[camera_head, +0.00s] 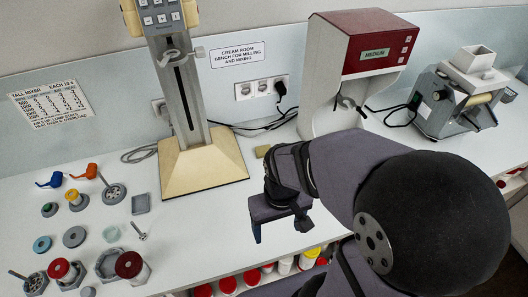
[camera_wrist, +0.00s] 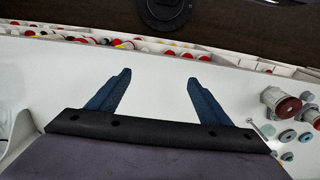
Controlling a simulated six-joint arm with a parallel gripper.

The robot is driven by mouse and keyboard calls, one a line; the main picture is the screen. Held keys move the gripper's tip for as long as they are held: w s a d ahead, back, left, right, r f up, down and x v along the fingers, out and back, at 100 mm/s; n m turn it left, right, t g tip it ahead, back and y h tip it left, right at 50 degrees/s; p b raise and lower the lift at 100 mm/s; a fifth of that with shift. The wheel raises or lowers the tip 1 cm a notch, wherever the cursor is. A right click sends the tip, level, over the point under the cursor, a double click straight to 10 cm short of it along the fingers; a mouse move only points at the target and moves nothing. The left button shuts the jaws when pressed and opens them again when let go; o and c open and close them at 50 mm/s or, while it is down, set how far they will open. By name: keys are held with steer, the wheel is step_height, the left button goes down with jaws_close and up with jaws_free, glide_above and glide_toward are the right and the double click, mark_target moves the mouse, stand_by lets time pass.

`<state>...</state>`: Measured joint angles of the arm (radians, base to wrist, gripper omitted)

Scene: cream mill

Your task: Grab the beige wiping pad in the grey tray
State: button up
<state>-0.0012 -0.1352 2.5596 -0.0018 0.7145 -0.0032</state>
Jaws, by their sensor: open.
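A small beige piece (camera_head: 262,151), perhaps the wiping pad, lies on the white bench behind my arm. My arm partly covers its surroundings, so I cannot tell whether a tray is under it. A small grey square tray (camera_head: 140,204) lies left of the tall mixer and looks empty. My gripper (camera_head: 281,226) is open and points down over the bench in front of the beige piece, apart from it. In the wrist view the two blue fingers of my gripper (camera_wrist: 158,78) are spread, with only bare white bench between them. Neither pad nor tray is clear there.
The tall mixer (camera_head: 200,160) stands left of my gripper, the red-topped mill (camera_head: 350,85) behind it, and a roller machine (camera_head: 460,95) at right. Several small parts and red-lidded jars (camera_head: 130,265) fill the bench's left. Jars (camera_wrist: 170,45) line a shelf below the front edge.

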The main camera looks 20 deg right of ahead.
steer(key=w+d+f+t+b, duration=0.25)
steer(key=w+f+b, duration=0.2)
steer(key=w, duration=0.35)
steer(key=w+d+f+t+b, duration=0.1)
steer(key=w+f+t+b, duration=0.2)
steer(key=w+f, duration=0.35)
steer(key=m+t+h+b, duration=0.1)
steer(key=t+b, duration=0.6)
steer(key=b, duration=0.1)
glide_toward(264, 151)
steer(key=shift+s+a+f, duration=0.15)
steer(key=shift+s+f, duration=0.3)
steer(key=shift+f, duration=0.4)
steer(key=shift+w+d+r+t+b, duration=0.1)
steer(key=shift+w+d+t+b, duration=0.15)
steer(key=shift+w+t+b, duration=0.3)
steer(key=shift+w+r, duration=0.1)
steer(key=shift+w+p, duration=0.1)
steer(key=shift+p, duration=0.2)
steer(key=shift+p+x, duration=1.45)
steer(key=shift+x, duration=2.05)
steer(key=c, duration=1.1)
